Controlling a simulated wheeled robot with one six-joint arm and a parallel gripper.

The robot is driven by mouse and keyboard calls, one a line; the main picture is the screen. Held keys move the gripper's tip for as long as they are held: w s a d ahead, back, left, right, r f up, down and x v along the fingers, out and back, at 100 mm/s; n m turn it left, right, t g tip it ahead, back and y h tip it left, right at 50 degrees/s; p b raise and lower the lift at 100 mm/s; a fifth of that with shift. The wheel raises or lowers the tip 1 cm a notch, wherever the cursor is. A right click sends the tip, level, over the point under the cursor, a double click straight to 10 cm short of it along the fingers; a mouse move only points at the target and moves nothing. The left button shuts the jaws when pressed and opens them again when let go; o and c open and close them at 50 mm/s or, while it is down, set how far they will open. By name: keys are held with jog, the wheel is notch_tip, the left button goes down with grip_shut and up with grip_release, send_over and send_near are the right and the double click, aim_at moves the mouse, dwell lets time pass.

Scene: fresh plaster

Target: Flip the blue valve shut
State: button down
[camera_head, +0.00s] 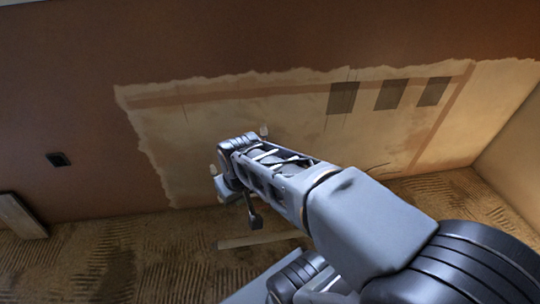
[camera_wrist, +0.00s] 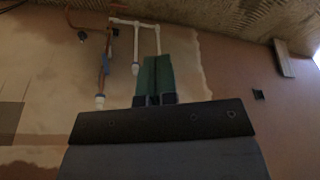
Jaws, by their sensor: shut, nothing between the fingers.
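My gripper (camera_wrist: 155,62) shows its two green fingers side by side in the wrist view, shut and empty. They point at the wall beside a white pipe (camera_wrist: 135,45). A copper-coloured pipe (camera_wrist: 107,40) runs left of it, with a small bluish part (camera_wrist: 104,65) that may be the blue valve; it is too small and dim to be sure. The fingers appear apart from this part, to its right. A second white pipe branch stands just behind the fingertips; I cannot tell whether they touch. In the head view my arm hides most of the pipework.
The plastered wall (camera_head: 205,120) carries several dark patches (camera_head: 390,95) at the right. A black wall box (camera_head: 58,160) and a leaning board (camera_head: 20,216) are at the left. The ridged floor (camera_head: 110,265) looks clear at left; a light strip (camera_head: 260,240) lies below my arm.

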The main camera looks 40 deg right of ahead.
jog(key=w+d+m+y, duration=0.1)
jog(key=w+d, duration=0.5)
jog(key=w, duration=0.3)
jog(key=w+d+f+m+t, duration=0.1)
jog(key=w+d+f, duration=0.1)
jog(key=d, duration=0.6)
jog(key=w+d+f+m+t+y+p, duration=0.1)
jog(key=w+d+f, duration=0.2)
jog(key=d, duration=0.6)
jog(key=w+d+f+m+t+p, duration=0.1)
jog(key=w+d+f, duration=0.2)
jog(key=d+f, duration=0.2)
jog(key=d, duration=0.3)
jog(key=shift+d, duration=0.4)
jog(key=w+a+f+b, duration=0.4)
jog(key=w+a+f, duration=0.2)
jog(key=f, duration=0.3)
jog(key=shift+w+f, duration=0.2)
jog(key=shift+w, duration=0.15)
jog(key=shift+r, duration=0.1)
